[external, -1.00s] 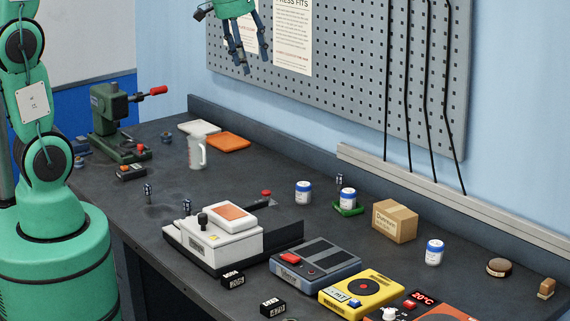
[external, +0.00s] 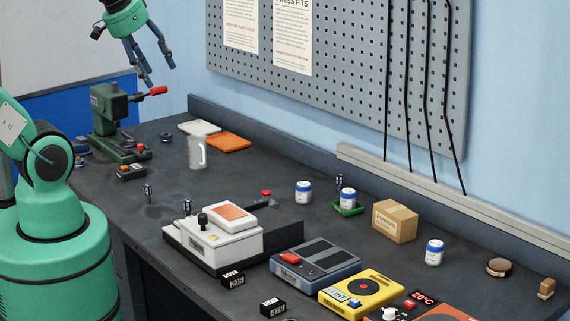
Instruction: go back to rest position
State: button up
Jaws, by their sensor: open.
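My gripper (external: 161,77) is at the top left of the external view, high above the back left of the bench. Its dark blue fingers are spread apart and point down and to the right, with nothing between them. It appears above the green press with the red handle (external: 107,112), apart from it as far as I can tell. Part of my arm is cut off by the left and top picture edges.
The dark bench (external: 250,173) holds a white jug (external: 197,151), an orange pad (external: 228,142), a white device (external: 213,238), a grey-blue device (external: 315,266), a yellow device (external: 361,292), white jars with blue lids (external: 303,193) and a cardboard box (external: 394,221). A pegboard (external: 340,60) hangs behind.

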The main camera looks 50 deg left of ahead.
jog(key=shift+s+f, duration=0.25)
jog(key=shift+s, duration=0.3)
notch_tip(320, 180, down, 3)
jog(key=b, duration=0.3)
